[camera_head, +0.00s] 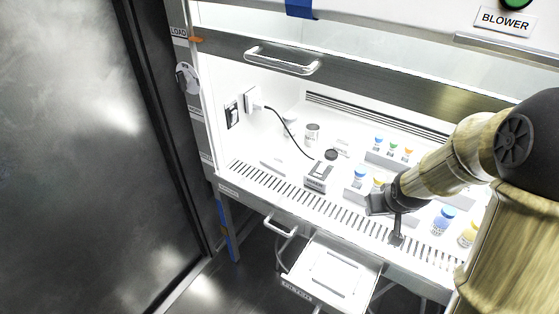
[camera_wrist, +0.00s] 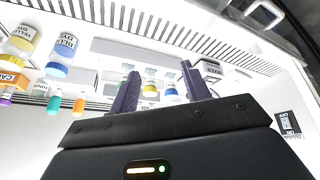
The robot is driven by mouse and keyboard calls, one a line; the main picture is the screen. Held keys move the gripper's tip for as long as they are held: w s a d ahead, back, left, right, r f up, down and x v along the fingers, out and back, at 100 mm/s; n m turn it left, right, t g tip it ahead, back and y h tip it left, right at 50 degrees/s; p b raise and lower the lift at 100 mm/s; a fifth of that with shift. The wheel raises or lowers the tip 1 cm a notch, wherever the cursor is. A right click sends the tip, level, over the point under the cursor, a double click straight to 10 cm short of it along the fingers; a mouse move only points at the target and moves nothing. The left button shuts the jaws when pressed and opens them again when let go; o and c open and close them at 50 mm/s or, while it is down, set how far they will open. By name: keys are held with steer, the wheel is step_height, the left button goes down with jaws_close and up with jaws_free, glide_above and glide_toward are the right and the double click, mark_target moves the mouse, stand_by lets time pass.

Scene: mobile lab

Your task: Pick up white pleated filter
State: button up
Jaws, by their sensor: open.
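I cannot single out the white pleated filter with certainty. A small pale shape (camera_head: 290,119) stands near the back left inside the white cabinet in the head view; it is too washed out to show pleats. My gripper (camera_head: 387,222) is over the slotted front edge of the cabinet, right of the small balance-like device. In the wrist view my gripper (camera_wrist: 160,74) has its two dark fingers apart with nothing held between them. No pleated thing is clear between or beside the fingers there.
A device with a cable (camera_head: 318,177) stands near the cabinet front. Blue-capped (camera_head: 444,217) and yellow-capped bottles stand at right, and a rack of small vials (camera_head: 392,158) behind. A metal jar (camera_head: 312,133) is at the back. The raised sash (camera_head: 370,80) hangs above; the left floor is fairly clear.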

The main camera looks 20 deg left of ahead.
steer(key=w+a+f+n+t+y+p, duration=0.1)
steer(key=w+a+f+n+y, duration=0.2)
steer(key=w+a, duration=0.5)
steer(key=w+a+f+n+t+y+p, duration=0.1)
steer(key=w+a+f+n+y+p, duration=0.1)
steer(key=w+a+y, duration=0.4)
steer(key=w+a+f+n, duration=0.1)
steer(key=w+a, duration=0.2)
steer(key=a, duration=0.4)
steer(key=shift+w+a+f+n+t, duration=0.15)
steer(key=shift+w+f+n+t, duration=0.15)
steer(key=shift+f, duration=0.05)
